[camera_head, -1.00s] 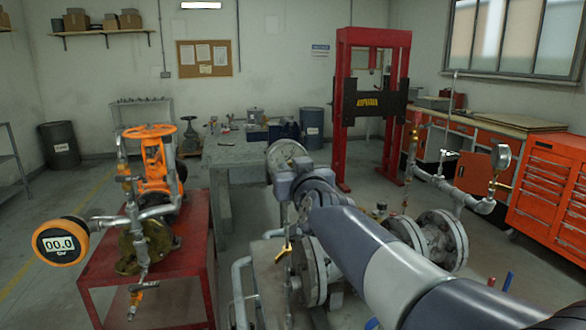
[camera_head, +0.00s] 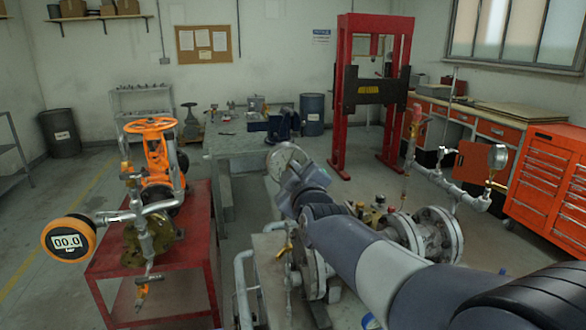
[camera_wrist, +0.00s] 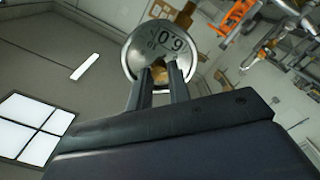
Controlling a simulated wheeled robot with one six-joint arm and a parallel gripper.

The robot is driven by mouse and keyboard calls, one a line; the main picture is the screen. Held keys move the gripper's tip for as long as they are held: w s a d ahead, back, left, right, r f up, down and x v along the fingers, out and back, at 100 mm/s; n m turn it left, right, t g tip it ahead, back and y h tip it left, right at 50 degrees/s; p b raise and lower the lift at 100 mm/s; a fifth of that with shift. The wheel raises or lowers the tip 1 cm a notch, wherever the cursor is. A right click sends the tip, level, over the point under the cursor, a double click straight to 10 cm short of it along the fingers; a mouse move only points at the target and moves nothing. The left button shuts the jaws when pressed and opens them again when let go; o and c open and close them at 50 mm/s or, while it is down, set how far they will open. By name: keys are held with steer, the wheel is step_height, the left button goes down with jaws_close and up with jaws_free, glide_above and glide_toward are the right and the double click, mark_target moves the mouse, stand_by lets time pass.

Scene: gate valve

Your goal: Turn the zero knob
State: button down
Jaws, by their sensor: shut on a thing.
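A round gauge (camera_head: 284,157) with a pale dial and metal rim stands mid-picture in the head view, partly behind my wrist. In the wrist view the gauge face (camera_wrist: 157,40) is close in front of me, with large digits on it that look upside down. My gripper (camera_wrist: 160,72) reaches its lower edge. A small brass-coloured piece (camera_wrist: 160,77), apparently the zero knob, shows between the two fingers, which are shut on it. In the head view my wrist hides the fingertips and the knob.
An orange valve (camera_head: 152,150) and a digital gauge (camera_head: 68,241) reading 00.0 are on a red stand at left. Flanged grey piping (camera_head: 435,235) lies under and right of my arm. Another gauge (camera_head: 497,157) stands at right. A red press (camera_head: 345,100) is behind.

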steer(key=shift+n, duration=1.1)
steer(key=shift+p, duration=0.3)
steer(key=c, duration=1.3)
jaws_free()
steer(key=b+v, duration=0.1)
steer(key=v, duration=1)
steer(key=shift+b, duration=0.3)
steer(key=shift+w, duration=0.1)
steer(key=shift+p+x, duration=0.75)
steer(key=shift+x, duration=4.65)
